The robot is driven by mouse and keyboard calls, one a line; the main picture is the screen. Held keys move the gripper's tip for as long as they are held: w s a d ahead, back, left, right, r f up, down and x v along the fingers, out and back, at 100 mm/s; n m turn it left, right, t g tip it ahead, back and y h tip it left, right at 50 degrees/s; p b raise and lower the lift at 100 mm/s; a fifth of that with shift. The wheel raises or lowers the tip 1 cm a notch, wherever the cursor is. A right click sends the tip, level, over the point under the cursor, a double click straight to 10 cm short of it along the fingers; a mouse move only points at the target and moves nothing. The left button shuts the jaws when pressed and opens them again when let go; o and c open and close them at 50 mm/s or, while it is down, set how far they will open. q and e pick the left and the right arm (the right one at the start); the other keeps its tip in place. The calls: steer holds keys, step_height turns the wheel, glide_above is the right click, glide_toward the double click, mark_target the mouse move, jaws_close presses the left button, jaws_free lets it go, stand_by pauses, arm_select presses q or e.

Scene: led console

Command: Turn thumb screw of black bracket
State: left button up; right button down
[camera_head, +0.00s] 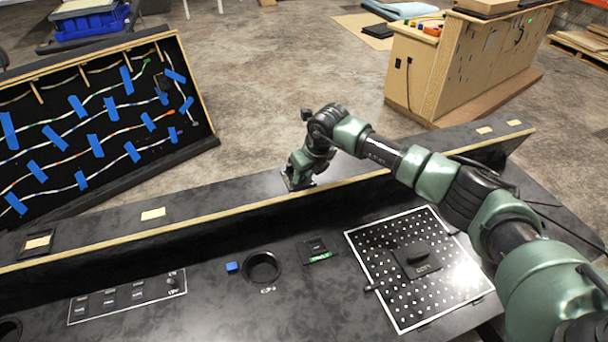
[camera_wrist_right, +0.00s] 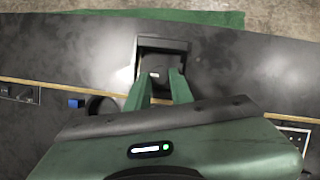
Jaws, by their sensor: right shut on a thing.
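The black bracket (camera_wrist_right: 162,44) sits on the dark ledge in the right wrist view, with a square black frame. My right gripper (camera_wrist_right: 159,78) reaches into it with two green fingers on either side of the small dark thumb screw (camera_wrist_right: 155,75), shut on it. In the head view my right gripper (camera_head: 297,182) points down at the bracket on the wooden-edged ledge. There the wrist and fingers mostly hide the bracket and screw. My left gripper is not in view.
The console holds a perforated panel (camera_head: 388,266), a round hole (camera_head: 262,267), a blue cube (camera_head: 232,267) and a switch strip (camera_head: 150,309). A cable board (camera_head: 84,190) leans at the left. The ledge left of the bracket is mostly clear.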

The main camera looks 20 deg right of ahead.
steer(key=shift+r, duration=0.1)
steer(key=c, duration=1.2)
jaws_free()
steer(key=a+b+v, duration=0.1)
steer(key=b+v, duration=0.1)
steer(key=v, duration=0.5)
steer(key=shift+d+r, duration=0.4)
steer(key=shift+d, duration=0.15)
steer(key=shift+s, duration=0.1)
